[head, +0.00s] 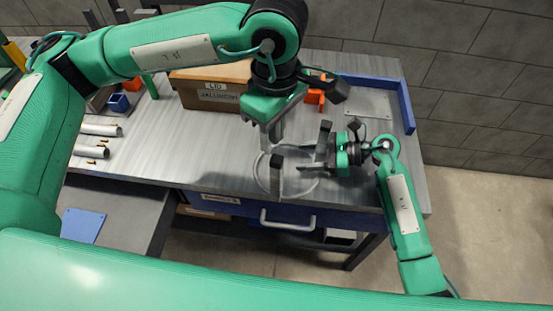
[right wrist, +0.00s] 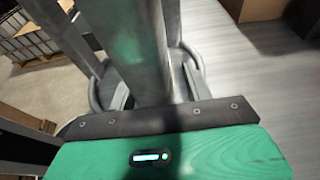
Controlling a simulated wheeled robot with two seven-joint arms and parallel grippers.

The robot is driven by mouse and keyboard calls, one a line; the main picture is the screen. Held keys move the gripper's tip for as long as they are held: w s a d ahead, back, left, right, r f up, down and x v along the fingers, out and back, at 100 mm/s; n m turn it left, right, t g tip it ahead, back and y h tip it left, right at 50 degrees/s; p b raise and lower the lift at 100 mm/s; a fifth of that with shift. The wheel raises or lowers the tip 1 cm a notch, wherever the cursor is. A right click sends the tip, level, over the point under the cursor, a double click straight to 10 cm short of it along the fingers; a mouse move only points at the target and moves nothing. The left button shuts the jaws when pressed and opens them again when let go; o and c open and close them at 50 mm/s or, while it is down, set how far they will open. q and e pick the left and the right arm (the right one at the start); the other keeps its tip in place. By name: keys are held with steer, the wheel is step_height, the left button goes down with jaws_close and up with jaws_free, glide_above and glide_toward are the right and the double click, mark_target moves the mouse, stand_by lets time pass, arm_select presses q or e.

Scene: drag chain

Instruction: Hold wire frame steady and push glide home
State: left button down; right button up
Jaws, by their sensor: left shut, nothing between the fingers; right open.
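The wire frame looks like a pale ring (head: 257,178) near the table's front edge. A grey upright piece with a dark top (head: 277,162) stands within its outline; I cannot tell whether it is the glide. My left gripper (head: 271,140) points down just behind the ring, shut and empty. My right gripper (head: 312,157) comes in from the right, open, its fingers beside and partly over the ring's right side. In the right wrist view, large grey bars fill the upper middle, with curved ring parts (right wrist: 96,97) beside them. Contact is unclear.
A cardboard box (head: 210,92) marked LID stands behind my left gripper, with orange pieces (head: 316,96) to its right. A blue edge rail (head: 405,105) borders the back right. White tubes (head: 92,152) lie at left. A drawer handle (head: 287,221) projects below the front edge.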

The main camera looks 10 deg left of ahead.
steer(key=v, duration=1.1)
steer(key=shift+d+r, duration=0.15)
steer(key=shift+d, duration=0.2)
